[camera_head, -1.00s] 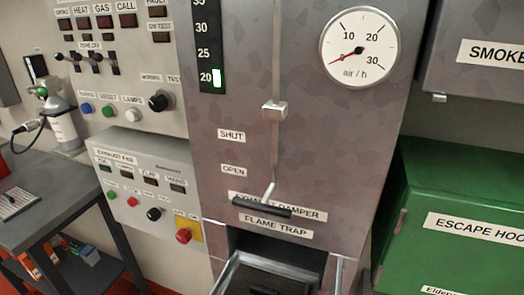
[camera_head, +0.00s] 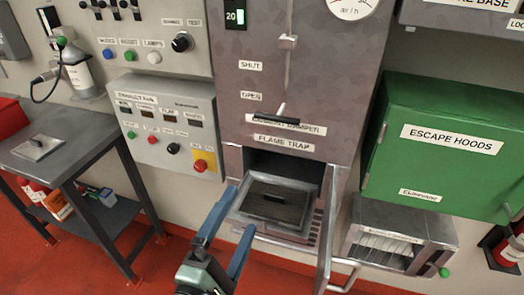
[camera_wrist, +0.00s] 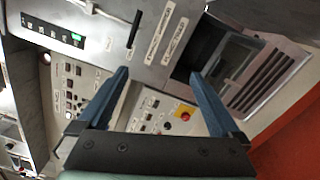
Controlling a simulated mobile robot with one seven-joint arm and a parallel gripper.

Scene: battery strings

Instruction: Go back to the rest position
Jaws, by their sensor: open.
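My gripper (camera_head: 222,229) has two blue fingers, spread apart with nothing between them. In the head view it is at the lower middle, just in front and to the left of the flame trap tray (camera_head: 243,227). In the wrist view my gripper (camera_wrist: 165,98) points at the cabinet and the exhaust fan panel. The flame trap opening (camera_head: 285,168) is uncovered, with a dark mesh insert (camera_head: 275,206) in the pulled-out tray. Its door (camera_head: 327,225) stands open to the right. The exhaust damper handle (camera_head: 277,118) sits below the OPEN label.
A grey side table (camera_head: 85,136) with a small pad stands at the left. The exhaust fan panel (camera_head: 168,130) is on the wall. A green escape hoods cabinet (camera_head: 445,165) hangs at the right, above a metal rack (camera_head: 398,220). Red floor (camera_head: 190,255) is open in front.

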